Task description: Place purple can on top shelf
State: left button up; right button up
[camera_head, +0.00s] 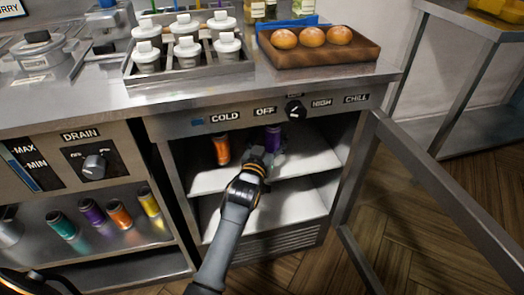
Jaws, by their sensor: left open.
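A purple can (273,138) stands upright on the top shelf (206,180) of the open cooler, below the COLD/OFF/CHILL panel. Another purple can (92,212) stands on the open shelf under the DRAIN panel at the left.
An orange can (221,150) stands left of the purple one on the top shelf. The lower cooler shelf (290,205) looks bare where it shows. The open door (440,190) juts out at the right. Green, orange and yellow cans share the left shelf.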

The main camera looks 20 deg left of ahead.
pick_arm(q)
jog(key=s, duration=0.3)
jog(key=s+p, duration=0.1)
jog(key=s, duration=0.3)
jog(key=shift+s+d, duration=0.2)
jog(key=shift+s, duration=0.05)
jog(key=shift+s+p, duration=0.3)
jog(key=shift+s, duration=0.3)
jog(key=s+a+f+m+g, duration=0.1)
jog(key=s+f+g, duration=0.8)
jog(key=s, duration=0.6)
jog(key=s+f+m+g, duration=0.1)
jog(key=s+f+g, duration=0.2)
jog(key=s, duration=1.4)
jog(key=shift+f+m+g+h, duration=0.15)
jog(key=shift+m+g+h, duration=0.2)
jog(key=shift+g, duration=0.85)
pick_arm(e)
jog(key=s+d+f+g+h, duration=0.1)
jog(key=s+d+g, duration=0.1)
jog(key=s, duration=0.5)
jog(key=shift+f+g, duration=0.25)
jog(key=shift+g, duration=0.65)
pick_arm(q)
jog(key=shift+w, duration=0.1)
pick_arm(e)
jog(key=shift+w+d, duration=0.1)
jog(key=shift+w, duration=0.05)
